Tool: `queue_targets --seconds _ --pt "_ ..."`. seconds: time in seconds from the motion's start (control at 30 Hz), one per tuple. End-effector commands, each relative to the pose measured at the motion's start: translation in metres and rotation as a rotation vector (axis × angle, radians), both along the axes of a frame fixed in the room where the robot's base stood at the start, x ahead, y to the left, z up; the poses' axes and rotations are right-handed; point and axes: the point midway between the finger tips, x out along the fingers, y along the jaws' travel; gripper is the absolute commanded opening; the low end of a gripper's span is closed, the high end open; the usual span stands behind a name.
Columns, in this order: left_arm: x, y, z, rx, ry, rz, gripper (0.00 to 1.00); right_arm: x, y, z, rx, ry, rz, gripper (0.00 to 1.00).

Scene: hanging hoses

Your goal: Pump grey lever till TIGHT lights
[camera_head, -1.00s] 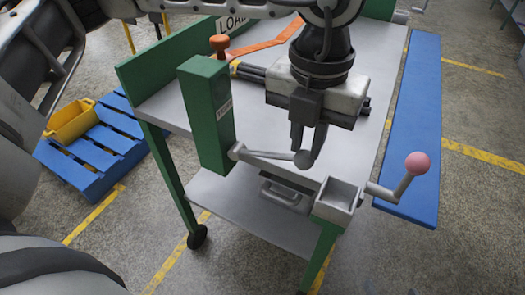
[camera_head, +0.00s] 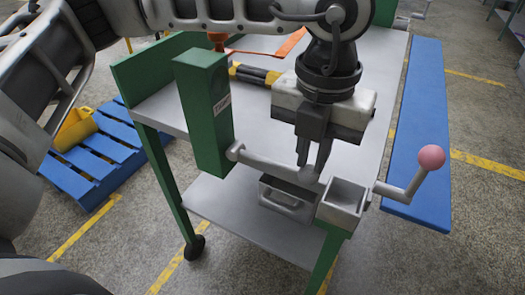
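The grey lever (camera_head: 270,163) sticks out from the lower part of the green post (camera_head: 203,115) and slopes down to the right. My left gripper (camera_head: 312,160) points down at the lever's free end, with its fingertips at or touching it. The fingers are close together and partly overlap the lever end, so I cannot tell whether they are shut or grip it. I see no lit lamp. My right gripper is out of view.
The post stands on a grey-topped green cart (camera_head: 160,110). A drawer with a handle (camera_head: 284,198), a grey open box (camera_head: 343,196) and a pink-knobbed crank (camera_head: 431,157) are near its front edge. Black hoses with yellow bands (camera_head: 257,75) lie behind. A blue pallet (camera_head: 75,180) is left.

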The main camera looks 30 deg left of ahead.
Motion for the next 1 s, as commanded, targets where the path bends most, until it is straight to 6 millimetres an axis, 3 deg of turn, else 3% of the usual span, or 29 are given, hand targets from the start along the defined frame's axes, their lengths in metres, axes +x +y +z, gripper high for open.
queue_targets --seconds 0.2,1.0 --pt "0.000 -0.001 -0.016 0.001 0.001 0.000 0.13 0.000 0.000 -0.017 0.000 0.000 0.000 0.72" --pt "0.000 0.003 0.041 -0.001 0.002 0.000 0.13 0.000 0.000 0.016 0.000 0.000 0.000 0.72"
